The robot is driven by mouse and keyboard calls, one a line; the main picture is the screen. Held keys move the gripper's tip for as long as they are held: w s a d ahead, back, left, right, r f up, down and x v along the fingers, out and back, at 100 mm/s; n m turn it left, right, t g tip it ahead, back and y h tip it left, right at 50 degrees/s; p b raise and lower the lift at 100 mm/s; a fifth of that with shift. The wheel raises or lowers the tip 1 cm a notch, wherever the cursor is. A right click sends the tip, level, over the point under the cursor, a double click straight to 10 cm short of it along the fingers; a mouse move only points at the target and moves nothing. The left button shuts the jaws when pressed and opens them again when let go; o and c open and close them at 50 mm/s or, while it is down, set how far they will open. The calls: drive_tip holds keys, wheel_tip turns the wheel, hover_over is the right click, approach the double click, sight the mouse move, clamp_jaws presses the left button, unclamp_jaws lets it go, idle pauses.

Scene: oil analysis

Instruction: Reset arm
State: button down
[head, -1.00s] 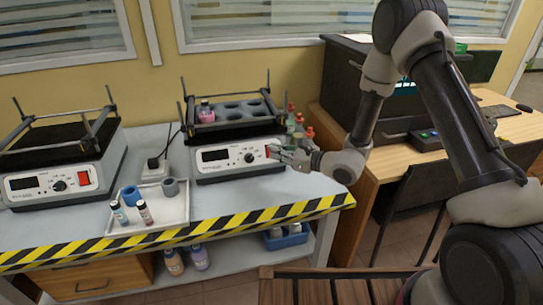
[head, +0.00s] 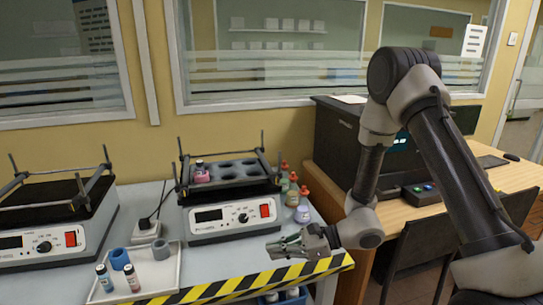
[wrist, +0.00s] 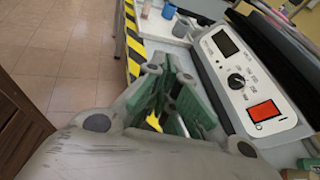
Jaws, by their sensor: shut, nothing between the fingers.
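My gripper (head: 272,248) is shut and empty. In the head view it hangs over the front right of the grey bench, in front of the right shaker (head: 228,207), pointing left. In the wrist view my gripper (wrist: 172,95) shows its green finger pads closed together. The right shaker's front panel (wrist: 245,85), with its dial and red switch, is close beside it on the right. My arm comes in from the right, bent at the elbow.
A second shaker (head: 50,225) stands at the left. A white tray (head: 165,277) holds small bottles and blue and grey rings. Several capped bottles (head: 303,207) stand right of the right shaker. A dark machine (head: 335,145) sits on the wooden desk. Striped tape (head: 285,277) marks the bench edge.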

drive_tip(key=s+d+r+n+g+h, duration=0.35)
drive_tip(key=s+d+r+n, duration=0.2)
drive_tip(key=d, duration=0.35)
drive_tip(key=s+d+r+n+g+h, duration=0.2)
drive_tip(key=s+d+r+n+h, duration=0.2)
drive_tip(key=s+d+n, duration=0.4)
drive_tip(key=s+d+r+n+t+h, duration=0.2)
drive_tip(key=d+r+n+t+h, duration=0.2)
drive_tip(key=d+r+t, duration=0.5)
drive_tip(key=shift+s+d+r+h, duration=0.2)
drive_tip(key=shift+d+r+h, duration=1.15)
drive_tip(key=shift+d+r, duration=3)
drive_tip(key=shift+d+f, duration=0.2)
